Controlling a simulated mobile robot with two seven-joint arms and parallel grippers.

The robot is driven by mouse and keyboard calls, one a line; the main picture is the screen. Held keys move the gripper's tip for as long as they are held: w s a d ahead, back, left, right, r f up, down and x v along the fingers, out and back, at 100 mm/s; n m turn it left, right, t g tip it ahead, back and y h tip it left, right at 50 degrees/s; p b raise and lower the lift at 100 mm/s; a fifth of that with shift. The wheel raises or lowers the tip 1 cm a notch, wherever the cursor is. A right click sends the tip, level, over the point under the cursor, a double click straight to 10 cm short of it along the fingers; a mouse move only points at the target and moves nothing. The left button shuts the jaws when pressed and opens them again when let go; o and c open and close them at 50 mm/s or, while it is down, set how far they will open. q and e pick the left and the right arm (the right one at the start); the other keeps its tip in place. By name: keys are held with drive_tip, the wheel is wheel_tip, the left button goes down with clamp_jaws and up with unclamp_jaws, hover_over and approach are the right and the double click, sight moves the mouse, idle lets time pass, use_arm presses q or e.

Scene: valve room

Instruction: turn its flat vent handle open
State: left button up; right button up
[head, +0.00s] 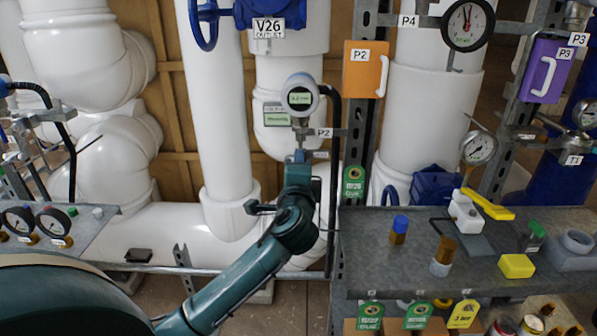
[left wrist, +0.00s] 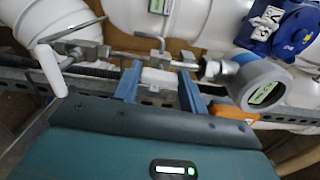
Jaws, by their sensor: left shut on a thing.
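My left gripper (head: 299,157) reaches up to the small fittings below a round digital gauge (head: 300,97) tagged P2. In the left wrist view its two blue fingers (left wrist: 158,74) stand on either side of a small pale piece (left wrist: 158,80), which I take to be the flat vent handle. The gripper is shut on it. The handle's exact angle is hard to make out, and in the head view the gripper hides it. The digital gauge also shows in the left wrist view (left wrist: 262,88), right of the fingers. My right gripper is not in view.
A metal pipe with fittings (left wrist: 105,52) runs just beyond the fingers. A black hose (head: 334,180) hangs close right of the gripper. White pipes (head: 222,120) stand behind. A grey bench (head: 395,265) with bottles and blocks is at right, and a gauge shelf (head: 95,222) at left.

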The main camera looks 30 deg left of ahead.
use_arm(q)
drive_tip(key=shift+n, duration=0.3)
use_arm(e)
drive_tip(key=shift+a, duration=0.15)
use_arm(q)
drive_tip(key=o, duration=1)
drive_tip(key=shift+s, duration=0.1)
drive_tip(key=b+v, duration=0.1)
drive_tip(key=v, duration=1.2)
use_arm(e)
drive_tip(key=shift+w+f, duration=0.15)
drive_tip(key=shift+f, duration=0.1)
